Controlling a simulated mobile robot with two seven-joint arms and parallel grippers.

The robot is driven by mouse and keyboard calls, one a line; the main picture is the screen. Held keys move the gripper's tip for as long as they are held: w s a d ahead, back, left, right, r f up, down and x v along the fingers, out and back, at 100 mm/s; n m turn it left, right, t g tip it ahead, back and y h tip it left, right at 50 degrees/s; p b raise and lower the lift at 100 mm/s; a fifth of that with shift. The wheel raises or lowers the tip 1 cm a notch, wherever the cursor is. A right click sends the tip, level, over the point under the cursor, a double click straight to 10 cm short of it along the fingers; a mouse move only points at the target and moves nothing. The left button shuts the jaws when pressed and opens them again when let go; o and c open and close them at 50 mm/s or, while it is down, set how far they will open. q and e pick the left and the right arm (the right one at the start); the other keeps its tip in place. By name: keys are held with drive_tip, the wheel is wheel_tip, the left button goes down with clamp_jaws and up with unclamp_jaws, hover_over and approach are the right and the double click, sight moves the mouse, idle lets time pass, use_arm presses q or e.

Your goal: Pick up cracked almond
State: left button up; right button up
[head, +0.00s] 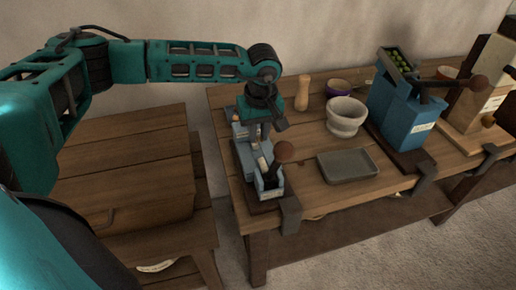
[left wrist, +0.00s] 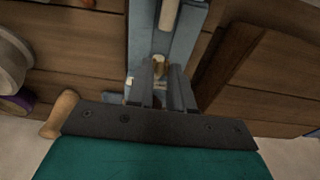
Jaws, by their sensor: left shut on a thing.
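My left gripper (head: 259,138) points down over the blue nutcracker (head: 243,158) at the left end of the wooden table. In the left wrist view my left gripper (left wrist: 161,72) has its fingers close together inside the channel of the blue nutcracker (left wrist: 141,30). They are shut on a small tan piece, the cracked almond (left wrist: 158,63), which shows at the fingertips. In the head view the fingers and the nutcracker's frame hide the almond. The nutcracker's lever ends in a brown knob (head: 284,151) just in front of the gripper. My right gripper is out of view.
To the right stand a wooden pestle (head: 303,92), a purple bowl (head: 338,88), a pale mortar (head: 345,118) and an empty-looking grey tray (head: 347,168). A blue press (head: 394,115) with green fruit stands further right. A wooden chest (head: 130,165) is at the left.

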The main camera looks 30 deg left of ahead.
sight(258, 138)
use_arm(q)
wheel_tip(258, 138, up, 2)
drive_tip(key=shift+r+p, duration=0.2)
drive_tip(key=shift+p, duration=0.25)
drive_tip(key=shift+r, duration=0.85)
